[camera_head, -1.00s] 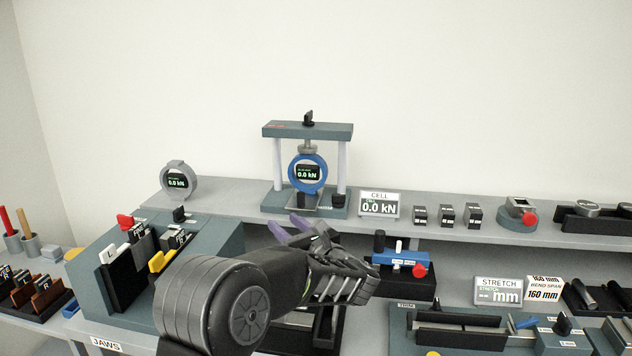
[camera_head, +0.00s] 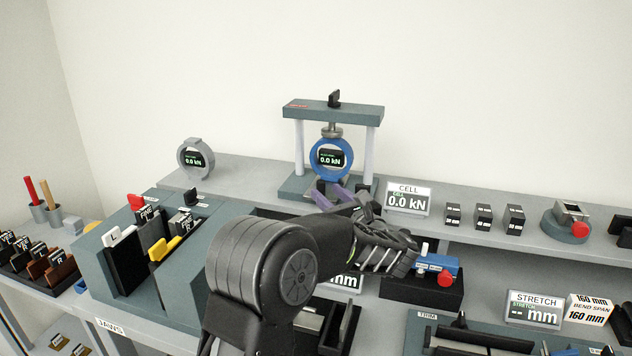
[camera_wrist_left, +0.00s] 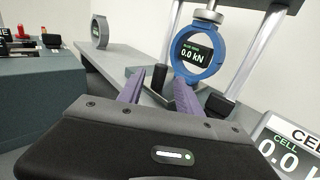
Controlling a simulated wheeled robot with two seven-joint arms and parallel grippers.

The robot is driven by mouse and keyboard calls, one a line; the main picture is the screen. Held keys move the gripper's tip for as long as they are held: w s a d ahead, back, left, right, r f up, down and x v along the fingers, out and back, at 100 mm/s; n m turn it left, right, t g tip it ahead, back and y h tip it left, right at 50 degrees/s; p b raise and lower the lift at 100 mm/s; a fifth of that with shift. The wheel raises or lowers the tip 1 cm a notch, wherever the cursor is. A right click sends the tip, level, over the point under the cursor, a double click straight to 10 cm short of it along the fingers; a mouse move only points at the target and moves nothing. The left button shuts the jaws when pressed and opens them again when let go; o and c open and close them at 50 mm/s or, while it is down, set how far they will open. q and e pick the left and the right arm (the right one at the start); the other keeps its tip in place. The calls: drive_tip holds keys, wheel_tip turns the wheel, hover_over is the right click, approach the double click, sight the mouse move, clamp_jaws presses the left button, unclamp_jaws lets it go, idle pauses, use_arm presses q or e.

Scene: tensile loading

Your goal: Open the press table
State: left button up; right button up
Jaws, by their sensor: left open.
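The press (camera_head: 334,108) stands on the raised grey shelf, with a dark teal top beam, two pale columns and a teal base. A blue ring gauge (camera_head: 331,157) reading 0.0 kN hangs inside it; it also shows in the left wrist view (camera_wrist_left: 203,64). My left gripper (camera_head: 329,193) has purple fingers, open and empty, at the press base below the ring. In the left wrist view the fingers (camera_wrist_left: 157,92) point at the base, one on each side of a dark upright post (camera_wrist_left: 159,77). Contact cannot be told. The gripper hides part of the base. My right gripper is not in view.
A CELL display (camera_head: 408,198) stands just right of the press. A grey ring gauge (camera_head: 196,158) is at left on the shelf. A jaw rack (camera_head: 150,250) stands front left. A blue device with a red knob (camera_head: 437,267) sits right of my forearm.

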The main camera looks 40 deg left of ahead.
sight(315, 182)
use_arm(q)
drive_tip(key=p+x, duration=0.1)
drive_tip(key=x, duration=0.5)
drive_tip(key=shift+r+p, duration=0.15)
drive_tip(key=shift+p, duration=0.25)
drive_tip(key=shift+w+a, duration=0.2)
drive_tip(key=shift+a, duration=0.35)
clamp_jaws()
idle(0.6)
